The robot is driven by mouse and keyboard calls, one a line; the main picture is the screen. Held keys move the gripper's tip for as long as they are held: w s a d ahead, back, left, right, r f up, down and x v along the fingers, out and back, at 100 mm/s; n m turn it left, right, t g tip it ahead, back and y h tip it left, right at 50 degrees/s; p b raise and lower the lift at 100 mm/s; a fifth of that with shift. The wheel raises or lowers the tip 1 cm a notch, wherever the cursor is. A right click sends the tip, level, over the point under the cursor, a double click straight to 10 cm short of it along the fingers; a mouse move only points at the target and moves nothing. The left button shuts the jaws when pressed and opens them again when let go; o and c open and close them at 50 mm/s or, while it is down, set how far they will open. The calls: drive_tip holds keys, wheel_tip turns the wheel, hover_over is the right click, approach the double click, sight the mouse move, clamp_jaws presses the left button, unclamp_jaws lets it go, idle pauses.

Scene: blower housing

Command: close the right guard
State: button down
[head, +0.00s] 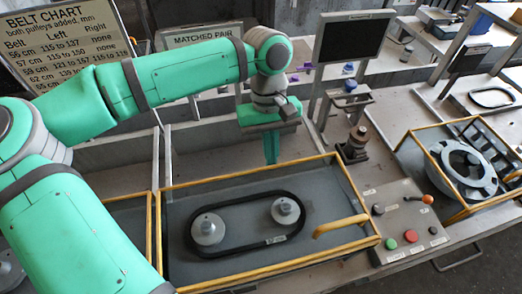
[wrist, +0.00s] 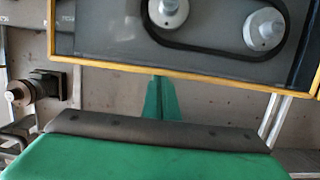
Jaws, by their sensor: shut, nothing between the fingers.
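The right guard (head: 258,173) is a clear panel in a yellow frame with a yellow handle (head: 341,226) near its front right. It lies low over the bay with two grey pulleys (head: 207,229) and a black belt (head: 246,194). I cannot tell whether it sits fully down. My gripper (head: 271,150) points down just behind the guard's far edge, its green fingers together and empty. In the wrist view the fingertips (wrist: 161,85) are close to the yellow frame (wrist: 215,82); I cannot tell whether they touch it.
A control box (head: 405,222) with green and red buttons and an orange-tipped lever stands right of the bay. A dark screen (head: 352,40) on posts rises behind. A grey ring-shaped housing (head: 463,168) in another yellow frame is at far right. Another yellow-framed bay (head: 130,218) lies left.

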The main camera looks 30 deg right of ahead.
drive_tip(key=shift+s, duration=0.4)
drive_tip(key=v, duration=1)
drive_tip(key=shift+w, duration=0.45)
